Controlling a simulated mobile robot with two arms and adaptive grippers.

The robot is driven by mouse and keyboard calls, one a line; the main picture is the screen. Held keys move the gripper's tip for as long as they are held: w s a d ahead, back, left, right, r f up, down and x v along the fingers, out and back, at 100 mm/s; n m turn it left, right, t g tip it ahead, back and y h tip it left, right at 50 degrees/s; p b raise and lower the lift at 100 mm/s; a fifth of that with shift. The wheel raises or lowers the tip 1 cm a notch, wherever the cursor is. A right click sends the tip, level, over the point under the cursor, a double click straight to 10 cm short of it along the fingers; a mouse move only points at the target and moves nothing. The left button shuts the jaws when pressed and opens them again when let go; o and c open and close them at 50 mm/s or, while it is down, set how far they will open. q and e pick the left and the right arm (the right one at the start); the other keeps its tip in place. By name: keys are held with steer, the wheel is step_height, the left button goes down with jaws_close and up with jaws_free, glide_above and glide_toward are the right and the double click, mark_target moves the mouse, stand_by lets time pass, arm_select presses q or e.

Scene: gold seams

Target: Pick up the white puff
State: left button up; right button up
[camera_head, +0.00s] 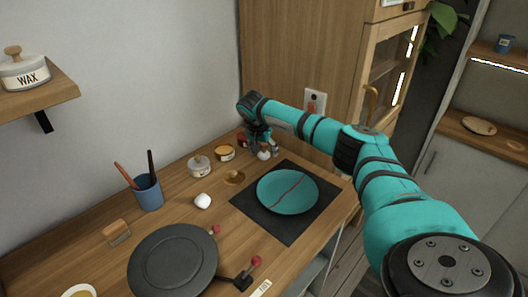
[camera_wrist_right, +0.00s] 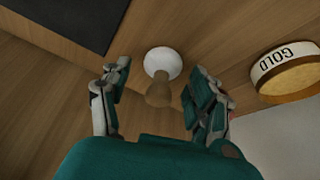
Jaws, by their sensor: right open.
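A small white puff with a tan wooden handle (camera_wrist_right: 162,66) shows in the right wrist view, standing on the wooden table. In the head view its white part (camera_head: 264,154) shows at the back of the table, partly covered by my gripper. My right gripper (camera_head: 266,148) is over it. In the right wrist view the open fingers (camera_wrist_right: 158,95) are on either side of the handle, with gaps visible on both sides. My left gripper is not in view.
A gold-labelled tin (camera_wrist_right: 285,72) stands right of the fingers in the wrist view. A dark mat (camera_head: 243,203) bears a teal plate (camera_head: 285,193) with a red seam. Another white rounded object (camera_head: 203,201), a lidded jar (camera_head: 199,167) and a black disc (camera_head: 172,261) stand left.

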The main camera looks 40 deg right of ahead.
steer(key=shift+w+d+f, duration=0.1)
steer(key=shift+f, duration=0.25)
steer(key=c, duration=0.9)
steer(key=shift+r, duration=0.1)
steer(key=shift+r, duration=0.55)
step_height(320, 180, up, 3)
steer(key=shift+f+b, duration=0.15)
steer(key=shift+b, duration=0.4)
steer(key=s+a, duration=0.1)
steer(key=s, duration=0.3)
steer(key=s+a+b, duration=0.1)
steer(key=s, duration=0.4)
steer(key=s+a+r+b, duration=0.1)
steer(key=s+a, duration=0.1)
steer(key=s, duration=0.3)
steer(key=shift+s+a, duration=0.1)
steer(key=shift+s, duration=0.1)
steer(key=shift+s+a+r, duration=0.1)
steer(key=shift+s+a, duration=0.1)
steer(key=shift+s, duration=0.35)
steer(key=shift+o, duration=0.6)
